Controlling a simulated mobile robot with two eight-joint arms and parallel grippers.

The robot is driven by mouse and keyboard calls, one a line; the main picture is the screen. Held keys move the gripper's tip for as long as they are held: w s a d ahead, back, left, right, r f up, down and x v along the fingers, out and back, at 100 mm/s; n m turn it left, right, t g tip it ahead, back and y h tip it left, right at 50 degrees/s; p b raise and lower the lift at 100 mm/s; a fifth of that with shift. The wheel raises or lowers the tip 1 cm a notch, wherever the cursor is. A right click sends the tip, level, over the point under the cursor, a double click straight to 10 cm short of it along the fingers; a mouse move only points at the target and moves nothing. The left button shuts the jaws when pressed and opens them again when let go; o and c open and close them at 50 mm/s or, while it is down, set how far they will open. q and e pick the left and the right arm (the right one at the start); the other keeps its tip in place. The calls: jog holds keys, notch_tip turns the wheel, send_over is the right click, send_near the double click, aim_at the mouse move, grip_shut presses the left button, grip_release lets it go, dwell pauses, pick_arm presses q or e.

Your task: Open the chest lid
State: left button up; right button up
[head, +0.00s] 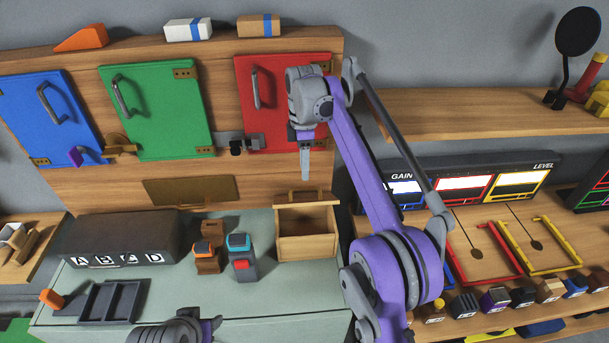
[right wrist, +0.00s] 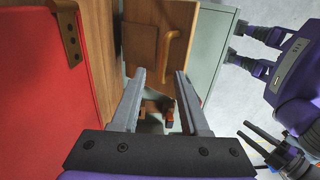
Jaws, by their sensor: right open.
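The chest is a small wooden box (head: 308,247) on the grey-green bench, below the red door. Its top carries a wooden bar handle (head: 307,194), which also shows in the right wrist view (right wrist: 172,60) beside a flat brown panel. The lid looks shut, though its edge is hard to make out. My right gripper (head: 305,172) points down in front of the red door, above the chest and apart from it. Its jaws are open and empty in the right wrist view (right wrist: 158,78). My left gripper (head: 195,330) is partly cut off at the bottom edge.
The red door (head: 285,95) is close behind my right gripper. Left of the chest stand a device with a red button (head: 242,262), a wooden block with an orange top (head: 206,258) and a dark lettered box (head: 120,238). Right is a shelf with red and yellow frames (head: 480,262).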

pick_arm(q)
jog(key=shift+w+r+p, duration=0.6)
jog(key=shift+w+r, duration=0.2)
jog(key=shift+r, duration=0.35)
pick_arm(e)
jog(key=r, duration=0.5)
jog(key=shift+w, duration=0.3)
